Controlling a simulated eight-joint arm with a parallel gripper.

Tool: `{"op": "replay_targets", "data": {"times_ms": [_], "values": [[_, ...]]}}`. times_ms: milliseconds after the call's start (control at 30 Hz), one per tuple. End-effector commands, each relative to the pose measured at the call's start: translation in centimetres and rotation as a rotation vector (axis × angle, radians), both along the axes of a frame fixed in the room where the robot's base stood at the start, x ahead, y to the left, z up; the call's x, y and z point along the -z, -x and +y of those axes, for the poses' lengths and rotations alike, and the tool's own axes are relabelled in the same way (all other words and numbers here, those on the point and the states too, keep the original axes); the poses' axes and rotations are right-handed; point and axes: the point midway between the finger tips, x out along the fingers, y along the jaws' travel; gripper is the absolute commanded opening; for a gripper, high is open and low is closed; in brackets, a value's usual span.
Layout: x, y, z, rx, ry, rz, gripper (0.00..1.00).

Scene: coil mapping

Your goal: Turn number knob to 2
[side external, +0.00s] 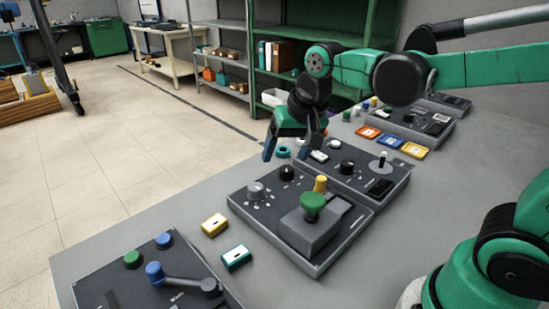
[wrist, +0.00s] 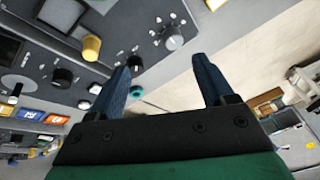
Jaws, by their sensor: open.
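A grey knob (side external: 256,190) with small light marks around it sits at the left corner of the middle control panel (side external: 345,246). It also shows in the wrist view (wrist: 172,38), beyond the space between my fingertips. The marks are too small to read, and I cannot tell the knob's setting. A black knob (side external: 287,173) stands beside it on the same panel. My gripper (side external: 289,147) is open and empty, with its fingers pointing down, beyond the black knob and apart from both knobs. In the wrist view my gripper's fingers (wrist: 167,62) are spread wide.
The same panel carries a yellow knob (side external: 320,184) and a green-topped lever (side external: 312,203). Another panel (side external: 365,183) with a white-tipped stick lies behind. A yellow block (side external: 214,225) and a teal block (side external: 236,258) lie in front on the grey table (side external: 130,240).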

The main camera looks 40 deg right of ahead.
Motion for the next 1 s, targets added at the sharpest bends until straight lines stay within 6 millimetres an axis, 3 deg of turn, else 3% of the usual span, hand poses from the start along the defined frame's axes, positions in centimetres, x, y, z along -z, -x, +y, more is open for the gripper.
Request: {"op": "replay_targets", "data": {"times_ms": [200, 400, 667, 1000], "values": [[2.0, -4.9, 0.4, 0.323, -0.087, 0.186, 0.75], [4.7, -7.5, 0.6, 0.559, -0.112, 0.306, 0.75], [6.8, -8.3, 0.7, 0.655, -0.114, 0.350, 0.75], [11.1, -8.2, 0.7, 0.653, -0.116, 0.348, 0.75]]}}
